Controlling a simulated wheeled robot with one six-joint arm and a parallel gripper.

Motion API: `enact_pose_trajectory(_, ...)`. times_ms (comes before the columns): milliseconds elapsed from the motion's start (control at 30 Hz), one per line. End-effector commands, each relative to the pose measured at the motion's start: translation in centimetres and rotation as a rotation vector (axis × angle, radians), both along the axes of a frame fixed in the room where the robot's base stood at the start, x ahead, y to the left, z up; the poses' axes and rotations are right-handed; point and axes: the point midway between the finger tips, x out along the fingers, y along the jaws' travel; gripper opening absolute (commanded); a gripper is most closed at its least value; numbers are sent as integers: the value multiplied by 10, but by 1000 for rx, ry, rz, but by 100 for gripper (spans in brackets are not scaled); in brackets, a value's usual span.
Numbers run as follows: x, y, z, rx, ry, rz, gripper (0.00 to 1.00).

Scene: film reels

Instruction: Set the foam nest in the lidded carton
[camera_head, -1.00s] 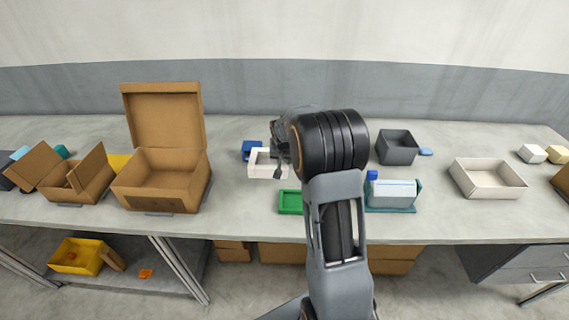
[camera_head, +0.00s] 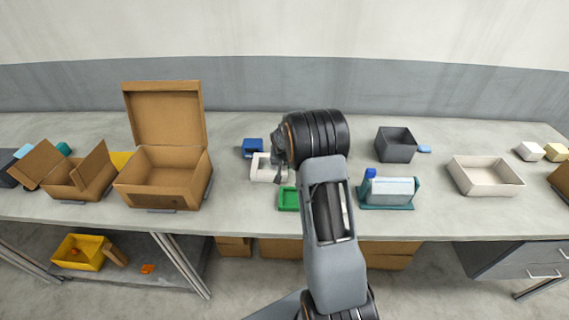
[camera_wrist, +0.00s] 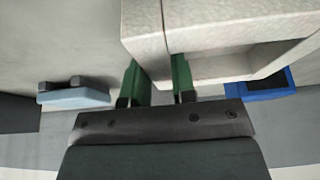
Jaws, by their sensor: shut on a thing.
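The foam nest (camera_head: 258,169) is a small white open tray left of my wrist in the head view. It fills the upper part of the wrist view (camera_wrist: 170,30). My gripper (camera_wrist: 160,75) has its green fingers shut on one wall of the nest. In the head view my gripper (camera_head: 277,167) is partly hidden by my dark wrist. I cannot tell whether the nest touches the table. The lidded carton (camera_head: 163,188) is a brown cardboard box to the left, with its lid (camera_head: 165,112) standing up at the back and its inside looking empty.
A blue block (camera_head: 253,146) stands just behind the nest, and a green tray (camera_head: 288,198) in front. A smaller open carton (camera_head: 82,182) stands left of the lidded one. A grey bin (camera_head: 396,147) and a cream tray (camera_head: 486,180) are to the right. Bare table (camera_head: 230,190) separates nest and carton.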

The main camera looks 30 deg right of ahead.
Motion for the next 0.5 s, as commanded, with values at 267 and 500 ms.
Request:
enact_pose_trajectory(267, 0, 0, -3, 0, 0, 0, 37)
enact_pose_trajectory(500, 0, 0, -3, 0, 0, 0, 50)
